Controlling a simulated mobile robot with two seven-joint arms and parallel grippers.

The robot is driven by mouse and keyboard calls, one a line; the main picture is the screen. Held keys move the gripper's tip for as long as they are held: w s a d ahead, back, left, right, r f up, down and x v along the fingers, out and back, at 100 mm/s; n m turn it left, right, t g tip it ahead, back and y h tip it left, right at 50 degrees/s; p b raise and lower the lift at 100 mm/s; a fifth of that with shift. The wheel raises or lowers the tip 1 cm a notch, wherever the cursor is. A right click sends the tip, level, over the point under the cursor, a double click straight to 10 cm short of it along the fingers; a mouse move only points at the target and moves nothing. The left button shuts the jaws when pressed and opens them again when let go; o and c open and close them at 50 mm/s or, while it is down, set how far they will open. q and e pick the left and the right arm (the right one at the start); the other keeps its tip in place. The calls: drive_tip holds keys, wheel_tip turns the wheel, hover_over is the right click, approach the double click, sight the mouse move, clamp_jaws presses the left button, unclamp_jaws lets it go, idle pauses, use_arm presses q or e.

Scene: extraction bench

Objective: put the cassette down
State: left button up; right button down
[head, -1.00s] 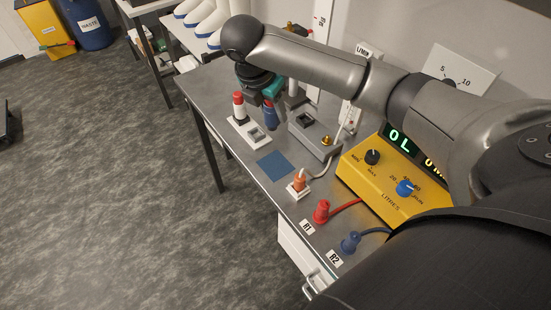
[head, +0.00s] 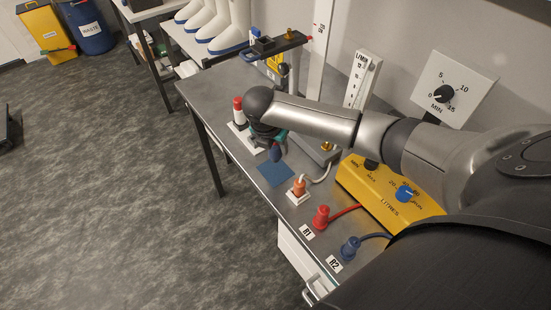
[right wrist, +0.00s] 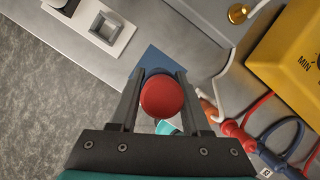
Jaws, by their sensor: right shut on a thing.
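My right gripper (right wrist: 158,100) is shut on the cassette, whose round red end (right wrist: 162,97) faces the camera between the fingers in the right wrist view. In the head view the cassette's blue part (head: 275,154) shows below my gripper, near the far edge of the flat blue mat (head: 276,174). The mat also shows in the right wrist view (right wrist: 150,58), partly behind the fingers. I cannot tell the gap between cassette and bench. A white holder (right wrist: 122,40) has an empty square socket. A red and white cassette (head: 238,110) stands upright at its far end. My left gripper is not in view.
On the grey bench, an orange plug (head: 298,187), a red connector (head: 320,217) and a blue connector (head: 350,248) stand nearer than the mat. A yellow meter box (head: 370,195) is at the right. The bench's left edge runs close by the mat.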

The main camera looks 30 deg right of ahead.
sight(275, 159)
drive_tip(key=shift+f+b, duration=0.35)
drive_tip(key=shift+f, duration=2.25)
drive_tip(key=shift+f, duration=0.2)
drive_tip(key=shift+c, duration=1.8)
unclamp_jaws()
drive_tip(key=p+v, duration=0.2)
drive_tip(key=v, duration=0.9)
drive_tip(key=shift+r, duration=0.3)
drive_tip(key=shift+s+a+r, duration=0.1)
drive_tip(key=shift+r, duration=0.3)
